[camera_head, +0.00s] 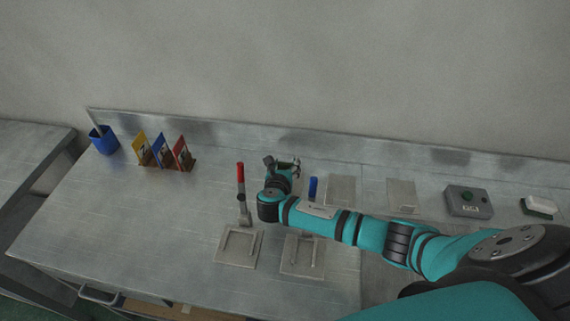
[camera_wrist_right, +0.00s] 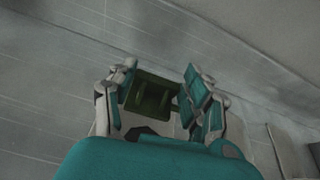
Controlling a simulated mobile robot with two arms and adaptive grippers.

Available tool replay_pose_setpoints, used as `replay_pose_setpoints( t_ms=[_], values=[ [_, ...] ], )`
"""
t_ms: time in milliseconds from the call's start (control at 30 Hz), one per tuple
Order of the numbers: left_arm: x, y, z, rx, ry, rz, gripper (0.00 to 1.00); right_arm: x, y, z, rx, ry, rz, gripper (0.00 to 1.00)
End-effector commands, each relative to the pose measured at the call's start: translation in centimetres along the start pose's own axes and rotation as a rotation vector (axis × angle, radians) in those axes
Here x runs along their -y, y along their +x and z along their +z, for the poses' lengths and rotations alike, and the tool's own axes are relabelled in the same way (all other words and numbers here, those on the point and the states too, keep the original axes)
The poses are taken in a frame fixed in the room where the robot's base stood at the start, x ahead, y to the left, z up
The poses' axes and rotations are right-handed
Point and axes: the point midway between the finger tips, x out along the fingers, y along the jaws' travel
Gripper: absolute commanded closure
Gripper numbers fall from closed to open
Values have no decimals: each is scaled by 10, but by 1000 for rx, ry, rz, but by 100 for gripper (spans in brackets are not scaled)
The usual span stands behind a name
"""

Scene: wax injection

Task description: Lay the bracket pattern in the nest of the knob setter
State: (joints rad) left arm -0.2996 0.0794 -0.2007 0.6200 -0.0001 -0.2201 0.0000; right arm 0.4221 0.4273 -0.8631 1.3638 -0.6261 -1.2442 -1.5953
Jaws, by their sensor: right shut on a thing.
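My right gripper (camera_head: 284,163) is above the back part of the workbench, to the right of a red-handled lever. In the right wrist view my right gripper (camera_wrist_right: 158,86) is shut on a dark green piece with raised parts, which I take as the bracket pattern (camera_wrist_right: 152,97). In the head view the piece is too small to make out clearly. The red-handled lever (camera_head: 240,176) and a blue-handled one (camera_head: 313,186) stand by two plates with raised rails, the left plate (camera_head: 228,258) and the right plate (camera_head: 290,266). I cannot tell which is the knob setter. My arm hides part of the blue-handled one.
Yellow, blue and red cards (camera_head: 161,150) and a blue cup (camera_head: 103,139) stand at the back left. Grey plates (camera_head: 341,190) (camera_head: 402,194), a grey button box (camera_head: 468,201) and a white-topped block (camera_head: 540,206) are to the right. The left bench top is clear.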

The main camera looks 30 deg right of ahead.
Motion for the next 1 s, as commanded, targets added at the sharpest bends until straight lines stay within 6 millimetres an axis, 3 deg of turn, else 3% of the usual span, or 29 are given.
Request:
replay_pose_setpoints(
  t_ms=[1000],
  values=[
    [0, 14, 2, 1, -1, -1, 60, -2, 9, -22, -1, -1, -1, 84]
  ],
)
